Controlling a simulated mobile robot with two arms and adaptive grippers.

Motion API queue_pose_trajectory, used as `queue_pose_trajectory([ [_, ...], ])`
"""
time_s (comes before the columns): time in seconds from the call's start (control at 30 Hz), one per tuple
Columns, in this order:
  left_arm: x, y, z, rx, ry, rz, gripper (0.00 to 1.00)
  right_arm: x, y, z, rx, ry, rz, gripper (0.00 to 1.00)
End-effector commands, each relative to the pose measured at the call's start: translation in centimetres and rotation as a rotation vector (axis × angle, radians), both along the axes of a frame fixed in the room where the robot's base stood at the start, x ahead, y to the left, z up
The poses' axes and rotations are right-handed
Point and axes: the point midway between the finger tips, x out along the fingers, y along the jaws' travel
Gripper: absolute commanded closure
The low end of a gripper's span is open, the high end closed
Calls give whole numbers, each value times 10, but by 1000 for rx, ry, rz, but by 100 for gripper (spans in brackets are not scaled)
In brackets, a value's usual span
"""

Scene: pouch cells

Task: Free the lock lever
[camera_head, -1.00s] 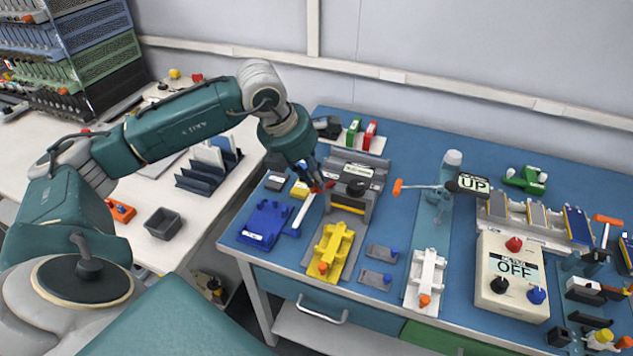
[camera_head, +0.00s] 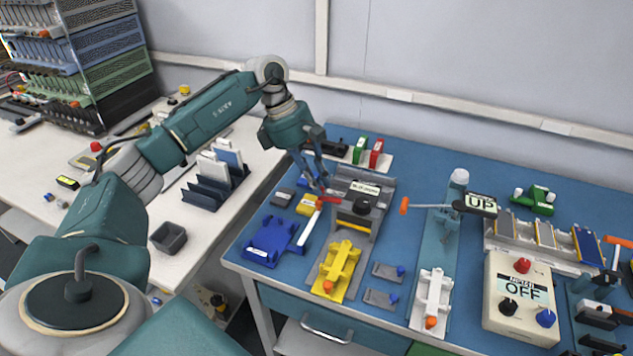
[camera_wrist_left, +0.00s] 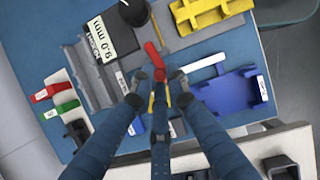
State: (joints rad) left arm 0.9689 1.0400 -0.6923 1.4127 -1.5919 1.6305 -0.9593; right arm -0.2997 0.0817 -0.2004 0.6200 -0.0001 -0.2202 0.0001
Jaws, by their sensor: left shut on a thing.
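The red lever (camera_head: 328,199) is at the left side of a grey fixture (camera_head: 382,184) with a black knob (camera_head: 362,205) and a white label. My left gripper (camera_head: 322,188) reaches down to the lever from the upper left and is shut on it. In the left wrist view the red lever (camera_wrist_left: 153,58) runs up from between the fingertips of my left gripper (camera_wrist_left: 160,88), towards the fixture's label (camera_wrist_left: 113,35). The fingers hide the lever's near end. My right gripper is not in view.
A white bar (camera_head: 311,228), a blue tray (camera_head: 270,242) and a yellow holder (camera_head: 341,267) lie close by. Green and red blocks (camera_head: 376,152) stand behind the fixture. A control box reading OFF (camera_head: 519,290) is at the right. Blue table surface is bare between the fixtures.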

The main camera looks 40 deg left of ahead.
Motion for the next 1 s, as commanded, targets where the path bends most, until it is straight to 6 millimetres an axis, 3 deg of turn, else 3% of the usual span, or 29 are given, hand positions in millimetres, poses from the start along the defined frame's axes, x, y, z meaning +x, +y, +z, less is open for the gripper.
queue_pose_trajectory([
  [0.3, 7, 2, 1, 1, -2, -118, 100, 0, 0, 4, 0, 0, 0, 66],
  [0.83, 8, 3, 0, 2, -1, -141, 100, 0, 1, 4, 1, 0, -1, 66],
  [0.87, 8, 3, 0, 2, -1, -141, 84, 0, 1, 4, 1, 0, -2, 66],
  [0.9, 8, 3, 0, 2, -1, -141, 76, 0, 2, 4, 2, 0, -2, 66],
  [0.93, 8, 3, 0, 2, -1, -141, 70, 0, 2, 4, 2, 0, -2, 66],
  [1.0, 8, 3, 0, 2, -1, -141, 68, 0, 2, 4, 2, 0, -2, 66],
])
